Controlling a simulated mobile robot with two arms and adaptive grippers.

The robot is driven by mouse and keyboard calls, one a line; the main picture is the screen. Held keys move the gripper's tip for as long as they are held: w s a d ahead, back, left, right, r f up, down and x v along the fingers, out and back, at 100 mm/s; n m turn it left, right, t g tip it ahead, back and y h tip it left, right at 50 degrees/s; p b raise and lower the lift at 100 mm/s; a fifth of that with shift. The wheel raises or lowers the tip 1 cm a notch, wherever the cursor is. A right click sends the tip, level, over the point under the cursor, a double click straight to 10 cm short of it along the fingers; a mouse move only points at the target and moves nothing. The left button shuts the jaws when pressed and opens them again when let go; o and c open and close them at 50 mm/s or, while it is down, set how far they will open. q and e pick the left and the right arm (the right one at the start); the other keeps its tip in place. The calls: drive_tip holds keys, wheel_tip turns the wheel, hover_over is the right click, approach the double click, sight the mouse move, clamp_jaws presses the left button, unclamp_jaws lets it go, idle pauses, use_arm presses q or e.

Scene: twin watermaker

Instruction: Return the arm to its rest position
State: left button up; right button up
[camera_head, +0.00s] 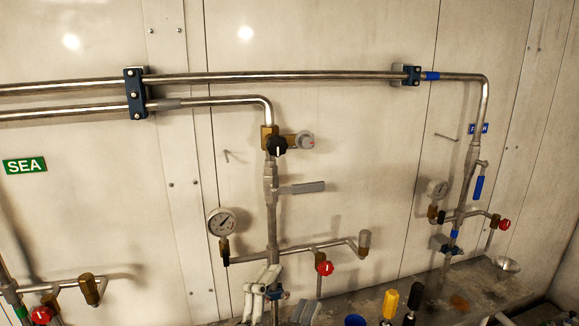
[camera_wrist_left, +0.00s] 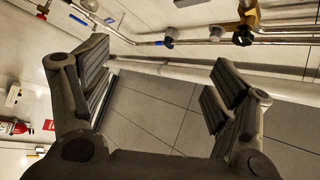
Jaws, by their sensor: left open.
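My left gripper (camera_head: 286,293) shows at the bottom edge of the head view, in front of the lower end of the middle pipe riser. Its pale finger links are partly cut off by the frame. In the left wrist view my left gripper (camera_wrist_left: 161,62) is open, its two dark padded fingers wide apart with nothing between them. Floor tiles (camera_wrist_left: 150,105) show beyond the gap. My right gripper is in neither view.
Pipes (camera_head: 220,78) run along the pale wall. A pressure gauge (camera_head: 222,222) and red-capped valve (camera_head: 325,267) are near my left gripper. A yellow-topped handle (camera_head: 390,303) and a blue cup-like object (camera_head: 355,320) stand on the grey surface (camera_head: 475,285). A green SEA sign (camera_head: 25,166) is left.

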use_arm(q)
drive_tip(key=s+a+f+n+g+y, duration=0.2)
drive_tip(key=a+f+n+g+y, duration=0.1)
drive_tip(key=a+f+n+y, duration=0.45)
drive_tip(key=s+a+f+n+g+y, duration=0.25)
drive_tip(key=a+f+n+y, duration=0.2)
drive_tip(key=a+f, duration=0.45)
drive_tip(key=s+a+f+n+g, duration=0.2)
drive_tip(key=s+f+g, duration=0.3)
drive_tip(key=s+f, duration=0.3)
drive_tip(key=s+a+f+n+g, duration=0.15)
drive_tip(key=s+f+g, duration=0.35)
drive_tip(key=s, duration=0.6)
wheel_tip(320, 180, down, 27)
drive_tip(key=s+g, duration=0.2)
drive_tip(key=s+a+f, duration=0.3)
drive_tip(key=s+f, duration=1.3)
drive_tip(key=s, duration=0.1)
drive_tip(key=shift+g, duration=0.35)
drive_tip(key=shift+a+m, duration=0.1)
drive_tip(key=shift+m, duration=0.15)
